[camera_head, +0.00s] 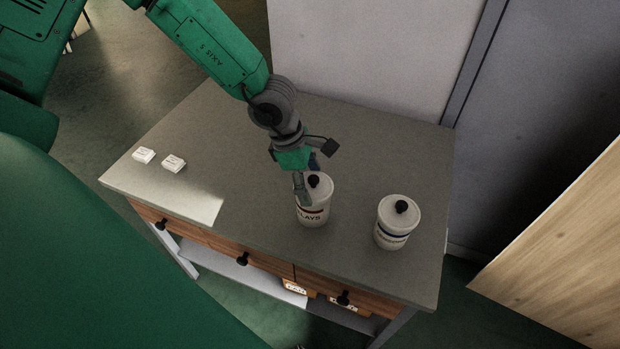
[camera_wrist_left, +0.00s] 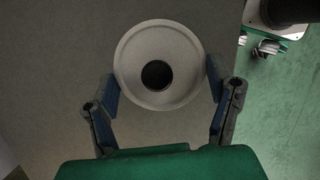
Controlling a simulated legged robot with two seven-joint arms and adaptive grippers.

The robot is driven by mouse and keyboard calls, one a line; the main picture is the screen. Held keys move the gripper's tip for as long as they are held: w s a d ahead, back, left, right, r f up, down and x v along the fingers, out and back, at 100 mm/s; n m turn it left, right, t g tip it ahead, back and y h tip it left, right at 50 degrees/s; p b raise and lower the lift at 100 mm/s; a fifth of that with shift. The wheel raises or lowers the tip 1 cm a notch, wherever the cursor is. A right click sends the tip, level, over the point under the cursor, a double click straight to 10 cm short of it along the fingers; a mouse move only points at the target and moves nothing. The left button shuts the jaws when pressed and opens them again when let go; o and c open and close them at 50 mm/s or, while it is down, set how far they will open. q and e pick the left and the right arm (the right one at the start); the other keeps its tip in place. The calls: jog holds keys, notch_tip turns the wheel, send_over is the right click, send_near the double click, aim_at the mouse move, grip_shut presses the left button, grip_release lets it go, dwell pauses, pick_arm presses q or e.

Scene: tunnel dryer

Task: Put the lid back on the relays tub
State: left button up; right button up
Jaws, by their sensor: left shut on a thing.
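The relays tub (camera_head: 318,217) is a white tub with a dark red band and the letters "LAYS" showing. It stands upright on the grey bench top. Its white round lid (camera_head: 324,183) with a black knob is at the tub's mouth; I cannot tell if it is fully seated. My left gripper (camera_head: 309,184) reaches down from above and is shut on the lid, one finger in front and the other mostly hidden. In the left wrist view the lid (camera_wrist_left: 135,72) sits between the two fingers, which touch opposite sides of its rim. My right gripper is not in view.
A second white tub (camera_head: 393,228) with a blue band and knobbed lid stands to the right. Two small white boxes (camera_head: 143,155) (camera_head: 174,163) lie at the bench's left end. The grey bench (camera_head: 230,140) is otherwise clear. A pale panel (camera_head: 370,50) rises behind it.

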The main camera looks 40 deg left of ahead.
pick_arm(q)
jog(key=o, duration=1.1)
jog(key=shift+o, duration=0.2)
notch_tip(320, 180, up, 5)
jog(key=p, duration=0.5)
jog(key=shift+p, duration=0.4)
jog(key=shift+r+p, duration=0.8)
jog(key=shift+r, duration=0.25)
grip_shut()
